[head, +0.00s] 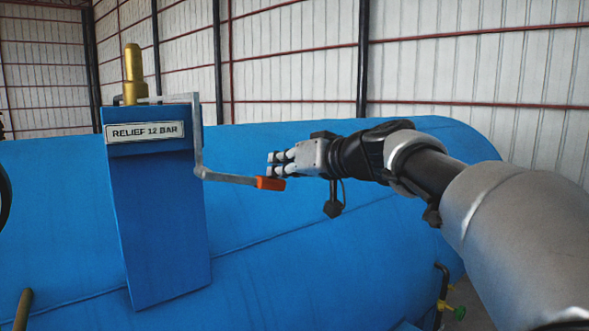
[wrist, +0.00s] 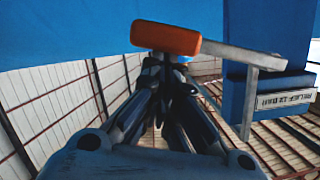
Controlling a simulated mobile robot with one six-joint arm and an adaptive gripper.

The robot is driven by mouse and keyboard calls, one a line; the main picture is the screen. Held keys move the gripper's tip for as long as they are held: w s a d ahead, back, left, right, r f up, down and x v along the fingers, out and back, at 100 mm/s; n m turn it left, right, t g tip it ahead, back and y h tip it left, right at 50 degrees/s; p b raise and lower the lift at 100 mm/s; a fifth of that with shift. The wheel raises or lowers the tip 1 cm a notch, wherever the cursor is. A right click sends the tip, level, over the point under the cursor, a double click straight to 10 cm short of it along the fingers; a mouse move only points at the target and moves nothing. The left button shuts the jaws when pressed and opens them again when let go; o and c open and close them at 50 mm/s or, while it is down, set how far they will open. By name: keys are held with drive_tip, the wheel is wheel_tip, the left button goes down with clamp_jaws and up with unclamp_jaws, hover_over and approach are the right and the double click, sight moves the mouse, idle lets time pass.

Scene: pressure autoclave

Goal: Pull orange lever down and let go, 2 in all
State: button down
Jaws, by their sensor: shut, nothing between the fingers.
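The orange lever grip (head: 270,183) is at the right end of a grey bent bar (head: 228,177). The bar runs left to a grey upright link beside the blue relief-valve post (head: 160,225). In the head view my gripper (head: 272,163) points left, its fingertips right above the orange grip. Whether they touch it I cannot tell. In the wrist view the orange grip (wrist: 166,38) lies across the top, just beyond the fingertips of my gripper (wrist: 165,62). The fingers are together, with nothing between them.
A plate reading "RELIEF 12 BAR" (head: 145,131) is on the post, below a brass valve (head: 134,75). The large blue autoclave body (head: 330,240) fills the background. A small pipe with a yellow fitting (head: 445,300) is at lower right. Air around the grip looks clear.

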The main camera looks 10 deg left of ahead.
sight(276, 189)
drive_tip(key=f+m+b, duration=0.1)
drive_tip(key=f+b, duration=0.1)
drive_tip(key=f+m+y+b, duration=0.1)
drive_tip(key=f+b, duration=0.2)
drive_tip(key=shift+s+a+m+g, duration=0.2)
drive_tip(key=shift+m+g, duration=0.1)
drive_tip(key=shift+m, duration=0.1)
drive_tip(key=shift+s+a+f+b, duration=0.2)
drive_tip(key=shift+f+b, duration=0.25)
drive_tip(key=shift+b, duration=0.4)
